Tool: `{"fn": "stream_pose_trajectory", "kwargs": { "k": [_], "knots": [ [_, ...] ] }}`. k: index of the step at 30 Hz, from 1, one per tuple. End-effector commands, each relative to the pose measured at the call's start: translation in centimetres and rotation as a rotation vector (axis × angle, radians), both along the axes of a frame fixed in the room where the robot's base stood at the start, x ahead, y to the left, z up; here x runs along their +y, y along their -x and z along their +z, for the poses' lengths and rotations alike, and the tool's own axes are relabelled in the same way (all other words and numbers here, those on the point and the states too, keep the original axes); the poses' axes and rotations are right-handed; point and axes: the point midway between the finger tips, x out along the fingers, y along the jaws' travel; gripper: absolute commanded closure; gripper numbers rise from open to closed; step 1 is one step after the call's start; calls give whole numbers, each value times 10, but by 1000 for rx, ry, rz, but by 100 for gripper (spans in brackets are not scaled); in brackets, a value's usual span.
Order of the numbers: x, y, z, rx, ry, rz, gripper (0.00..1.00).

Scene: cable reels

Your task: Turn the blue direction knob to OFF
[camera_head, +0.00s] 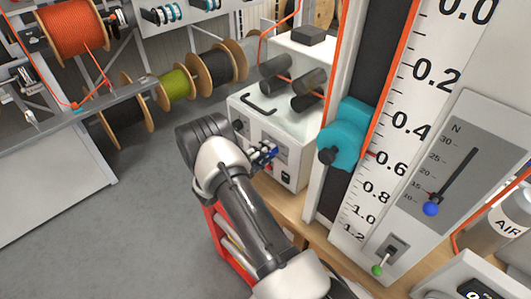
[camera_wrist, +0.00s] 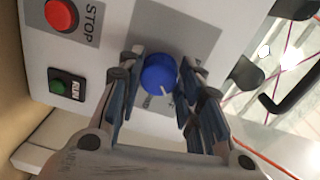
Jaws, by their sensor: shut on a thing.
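The blue direction knob (camera_wrist: 158,73) sits on a grey plate (camera_wrist: 192,40) on the front of a white machine (camera_head: 285,125). Its white pointer line points down and slightly right in the wrist view. Lettering below the knob is partly hidden and too small to read. My gripper (camera_wrist: 156,80) has one finger on each side of the knob and is shut on it. In the head view my gripper (camera_head: 263,153) is at the machine's front panel, and my arm hides part of that panel.
A black handle (camera_wrist: 291,92) is to the right.

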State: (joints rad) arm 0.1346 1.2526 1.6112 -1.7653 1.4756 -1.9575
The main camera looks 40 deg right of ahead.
Motion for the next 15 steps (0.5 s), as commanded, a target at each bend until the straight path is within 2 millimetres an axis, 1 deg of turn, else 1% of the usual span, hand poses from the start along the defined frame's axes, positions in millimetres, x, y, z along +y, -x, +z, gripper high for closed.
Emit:
{"fn": "stream_pose_trajectory", "kwargs": {
  "k": [5,6,12,15],
  "knots": [
    [0,0,0,-1,0,0,91],
    [0,0,0,-1,0,0,65],
    [0,0,0,-1,0,0,52],
    [0,0,0,-2,0,0,47]
  ]
}}
